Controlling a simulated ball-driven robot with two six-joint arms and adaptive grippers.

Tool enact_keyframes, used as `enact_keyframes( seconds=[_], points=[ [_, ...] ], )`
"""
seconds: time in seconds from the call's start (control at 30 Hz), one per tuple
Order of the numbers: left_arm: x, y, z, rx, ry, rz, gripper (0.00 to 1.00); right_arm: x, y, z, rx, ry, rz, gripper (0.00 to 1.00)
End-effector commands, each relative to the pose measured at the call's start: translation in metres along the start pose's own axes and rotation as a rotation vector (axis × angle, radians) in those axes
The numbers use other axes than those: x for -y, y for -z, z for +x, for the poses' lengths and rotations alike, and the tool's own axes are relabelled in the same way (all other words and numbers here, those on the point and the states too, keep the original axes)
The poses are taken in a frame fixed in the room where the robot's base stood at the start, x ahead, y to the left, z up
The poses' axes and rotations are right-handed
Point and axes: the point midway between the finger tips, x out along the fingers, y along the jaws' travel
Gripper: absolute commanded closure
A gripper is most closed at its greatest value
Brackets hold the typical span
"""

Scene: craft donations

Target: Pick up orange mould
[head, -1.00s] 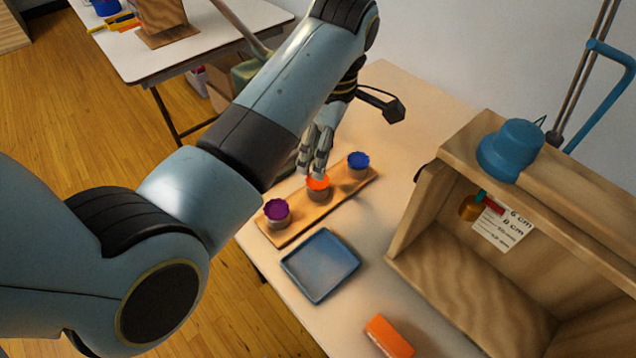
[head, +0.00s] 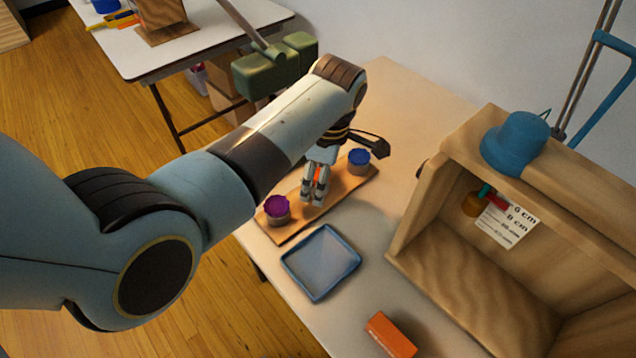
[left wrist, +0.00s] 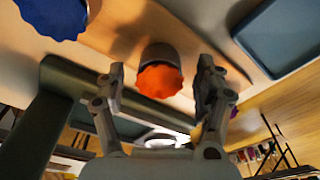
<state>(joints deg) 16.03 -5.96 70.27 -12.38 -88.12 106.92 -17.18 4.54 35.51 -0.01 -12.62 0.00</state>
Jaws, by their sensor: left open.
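The orange mould (left wrist: 159,81) is a small cup with a grey-brown side and a bright orange scalloped top. In the left wrist view it sits between the two spread fingers, with a gap on either side. In the head view, my left gripper (head: 313,198) covers nearly all of it, and only a little orange shows. The gripper is open, over the middle of a wooden board (head: 283,235). A purple-topped mould (head: 277,208) and a blue-topped mould (head: 358,160) stand at the board's two ends. My right gripper is not in view.
A blue tray (head: 321,262) lies in front of the board. An orange block (head: 390,335) is near the table's front. A wooden shelf box (head: 450,275) with a blue hat-like thing (head: 514,142) on top stands at the right. The table between is clear.

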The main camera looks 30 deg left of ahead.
Motion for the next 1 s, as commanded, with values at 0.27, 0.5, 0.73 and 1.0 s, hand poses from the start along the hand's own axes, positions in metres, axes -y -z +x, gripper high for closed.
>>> enact_keyframes(
  seconds=[0.27,0.5,0.73,1.0],
  points=[
    [0.0,0.0,-0.001,0.0,-0.001,0.0,0.46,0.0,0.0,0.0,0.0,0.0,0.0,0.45],
    [0.0,0.0,-0.001,0.0,0.0,0.0,0.78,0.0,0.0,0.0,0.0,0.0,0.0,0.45],
    [0.0,0.0,-0.001,0.0,-0.001,0.0,0.94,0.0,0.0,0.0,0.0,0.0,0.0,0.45],
    [-0.001,0.002,-0.019,0.002,-0.004,0.0,0.95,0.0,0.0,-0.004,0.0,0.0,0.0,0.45]
  ],
)
